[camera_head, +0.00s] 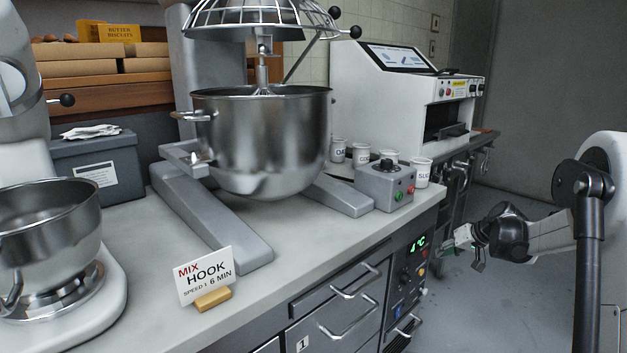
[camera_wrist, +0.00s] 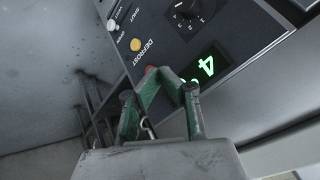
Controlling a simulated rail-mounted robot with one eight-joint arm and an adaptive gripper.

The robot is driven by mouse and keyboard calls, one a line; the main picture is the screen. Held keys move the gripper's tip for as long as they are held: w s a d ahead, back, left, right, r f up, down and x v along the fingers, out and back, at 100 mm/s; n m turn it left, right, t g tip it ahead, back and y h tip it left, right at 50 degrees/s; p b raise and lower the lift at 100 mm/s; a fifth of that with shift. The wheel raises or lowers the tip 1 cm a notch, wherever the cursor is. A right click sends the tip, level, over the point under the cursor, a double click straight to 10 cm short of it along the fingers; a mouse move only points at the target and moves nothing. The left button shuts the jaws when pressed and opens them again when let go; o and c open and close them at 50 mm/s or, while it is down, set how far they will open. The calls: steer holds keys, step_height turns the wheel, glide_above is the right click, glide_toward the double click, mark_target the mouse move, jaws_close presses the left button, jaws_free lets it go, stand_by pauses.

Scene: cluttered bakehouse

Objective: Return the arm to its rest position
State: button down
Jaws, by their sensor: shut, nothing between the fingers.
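My gripper (camera_head: 462,247) shows at the right in the head view, in front of the counter's right end and below the worktop level. It is close to the dark control panel with the green 4 °C display (camera_head: 417,244). In the wrist view my gripper (camera_wrist: 170,78) has green fingers drawn together, with nothing between them. The fingertips point towards the panel with its green digits (camera_wrist: 205,68). I cannot tell whether they touch the panel. My arm comes in from the right edge of the head view.
A grey control box (camera_head: 386,186) and several white cups (camera_head: 421,172) stand near the right end. A "MIX HOOK" card (camera_head: 205,276) is at the front. Open floor (camera_head: 510,295) lies right of the counter.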

steer(key=s+a+r+h, duration=0.1)
steer(key=s+a+r, duration=0.7)
steer(key=s, duration=0.2)
steer(key=s+a+r+h, duration=0.1)
steer(key=s+a+r, duration=0.6)
steer(key=s, duration=0.4)
steer(key=s+a+f+h, duration=0.1)
steer(key=s+a+f, duration=0.15)
steer(key=s, duration=0.95)
steer(key=s+a+f+h, duration=0.15)
steer(key=s+a, duration=0.25)
steer(key=s, duration=0.8)
step_height(320, 180, up, 15)
steer(key=p, duration=1.4)
steer(key=shift+w+d+r+p, duration=0.15)
steer(key=shift+p, duration=0.15)
